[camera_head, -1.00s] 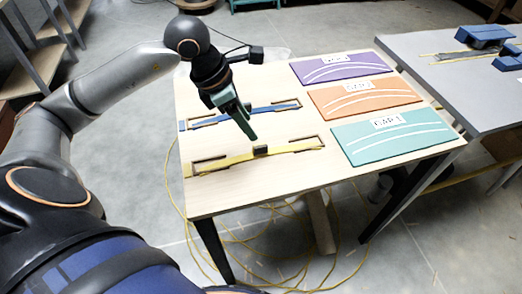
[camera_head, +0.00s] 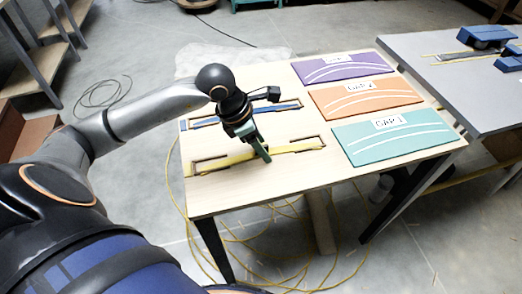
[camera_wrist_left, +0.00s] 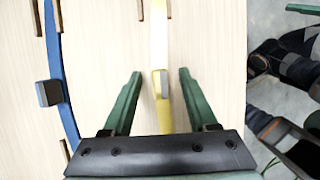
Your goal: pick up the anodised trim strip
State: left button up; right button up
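A yellow strip (camera_head: 225,162), slightly bent, lies across the near part of the wooden table in brown end holders. A blue strip (camera_head: 208,121) lies behind it in similar holders. I cannot tell by look which is the anodised one. My left gripper (camera_head: 266,156) points down at the middle of the yellow strip and hides the small block there. In the left wrist view, the gripper (camera_wrist_left: 160,72) is open, with one green finger on each side of the yellow strip (camera_wrist_left: 160,35) and its grey block (camera_wrist_left: 164,85). Neither finger appears to touch it. My right gripper is not in view.
Purple (camera_head: 342,67), orange (camera_head: 365,96) and teal (camera_head: 392,136) panels with white curved lines lie on the table's right side. A grey table (camera_head: 450,85) with blue tools stands to the right. The table's near edge is clear.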

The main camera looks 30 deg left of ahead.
aim_at(266, 143)
pick_arm(q)
grip_shut()
jog(key=shift+r, duration=0.1)
dwell(0.6)
jog(key=shift+r, duration=0.25)
notch_tip(266, 143, up, 2)
jog(key=shift+w+r, duration=0.1)
jog(key=shift+r, duration=0.05)
jog(key=d+r, duration=1)
jog(key=d, duration=0.4)
